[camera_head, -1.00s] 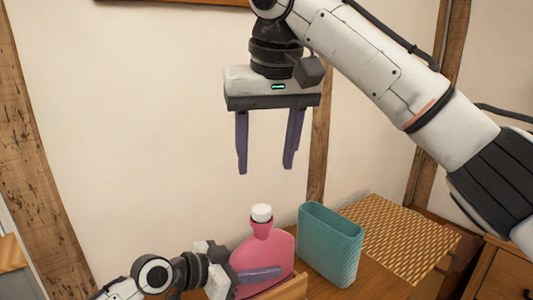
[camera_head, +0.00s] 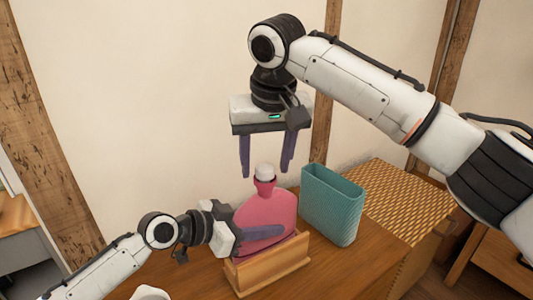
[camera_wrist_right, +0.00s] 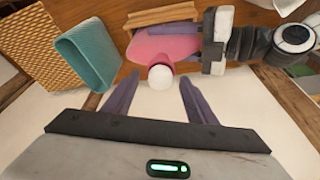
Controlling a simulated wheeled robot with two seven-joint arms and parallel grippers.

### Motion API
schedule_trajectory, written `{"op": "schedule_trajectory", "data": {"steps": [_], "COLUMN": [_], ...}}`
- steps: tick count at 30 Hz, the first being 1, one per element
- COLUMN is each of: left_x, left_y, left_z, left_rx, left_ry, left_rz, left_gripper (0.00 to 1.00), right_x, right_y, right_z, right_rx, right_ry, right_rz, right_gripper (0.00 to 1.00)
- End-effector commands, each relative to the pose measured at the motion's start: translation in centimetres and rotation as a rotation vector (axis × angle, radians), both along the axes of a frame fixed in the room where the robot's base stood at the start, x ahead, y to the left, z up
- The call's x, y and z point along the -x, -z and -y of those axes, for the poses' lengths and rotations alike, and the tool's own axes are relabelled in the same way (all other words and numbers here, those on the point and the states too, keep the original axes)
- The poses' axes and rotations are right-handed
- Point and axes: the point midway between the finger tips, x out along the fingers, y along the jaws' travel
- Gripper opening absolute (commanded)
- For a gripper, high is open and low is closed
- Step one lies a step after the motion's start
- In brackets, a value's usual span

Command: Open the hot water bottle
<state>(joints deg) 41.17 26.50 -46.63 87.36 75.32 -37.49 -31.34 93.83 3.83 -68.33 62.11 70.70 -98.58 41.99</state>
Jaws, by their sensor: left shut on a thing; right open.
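The pink hot water bottle (camera_head: 268,215) stands upright in a wooden holder (camera_head: 268,274), with its white cap (camera_head: 265,172) on its neck. My left gripper (camera_head: 262,232) is shut on the bottle's body from the left. My right gripper (camera_head: 266,172) points down above the bottle, open and empty, its fingertips near the height of the cap. In the right wrist view the white cap (camera_wrist_right: 160,77) shows in the gap between my right fingers (camera_wrist_right: 157,95), near their tips. I cannot tell how far apart cap and fingers are in depth.
A teal ribbed container (camera_head: 332,206) stands just right of the bottle. A woven box (camera_head: 385,205) is behind it on the wooden table (camera_head: 345,272). A white dish (camera_head: 150,293) shows partly at the lower edge. The wall is behind.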

Motion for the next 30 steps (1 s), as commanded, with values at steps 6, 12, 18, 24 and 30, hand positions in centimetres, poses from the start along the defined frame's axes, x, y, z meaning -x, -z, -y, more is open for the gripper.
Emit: {"op": "schedule_trajectory", "data": {"steps": [6, 12, 18, 24, 30], "left_x": [0.14, 0.13, 0.12, 0.12, 0.11], "left_y": [0.14, 0.13, 0.13, 0.12, 0.12], "left_z": [0.11, 0.11, 0.1, 0.09, 0.09], "left_rx": [0.0, 0.0, 0.0, 0.0, 0.0], "left_ry": [0.003, 0.003, 0.003, 0.002, 0.002], "left_rz": [-0.004, -0.004, -0.004, -0.004, -0.004], "left_gripper": [0.0, 0.0, 0.0, 0.0, 0.0], "right_x": [-0.02, -0.01, -0.01, -0.01, -0.13], "right_y": [0.04, 0.03, 0.02, 0.11, 0.08], "right_z": [0.03, 0.03, 0.05, 0.1, 0.31], "right_rx": [0.0, 0.001, 0.001, -0.001, -0.003], "right_ry": [0.0, 0.0, 0.0, -0.092, -0.452], "right_rz": [-0.001, -0.001, -0.001, -0.006, -0.007], "right_gripper": [0.5, 0.16, 0.02, 0.01, 0.01]}}
